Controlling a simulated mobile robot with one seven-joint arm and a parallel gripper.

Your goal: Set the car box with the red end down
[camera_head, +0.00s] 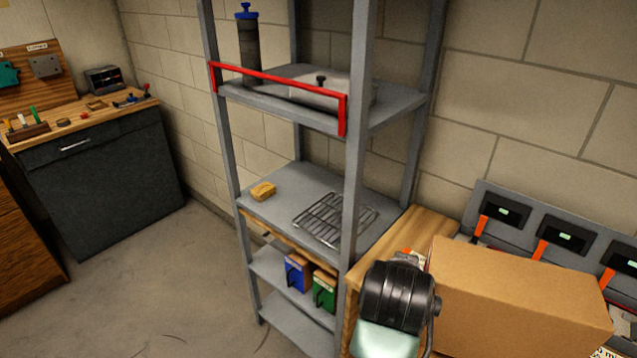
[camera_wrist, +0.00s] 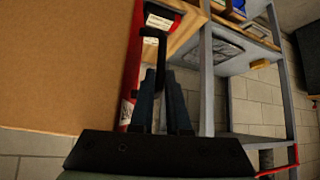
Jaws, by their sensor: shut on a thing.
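The car box (camera_head: 520,300) is a large brown cardboard box at the lower right of the head view, lying lengthwise. It fills the left of the wrist view (camera_wrist: 60,65), where its narrow red end (camera_wrist: 131,60) faces my gripper (camera_wrist: 160,100). The red end is sideways, not underneath. My gripper is shut on the box at this end, seemingly on a black handle (camera_wrist: 150,36). In the head view my black wrist hides the fingers and most of the red end. I cannot tell whether the box touches the bench.
A wooden bench (camera_head: 405,240) is partly hidden behind the box. Chargers with small screens (camera_head: 565,238) line the wall behind it. A grey shelf rack (camera_head: 285,187) stands left of the box, holding a wire rack (camera_head: 335,218), a sponge and coloured boxes. Floor (camera_head: 165,285) is clear at left.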

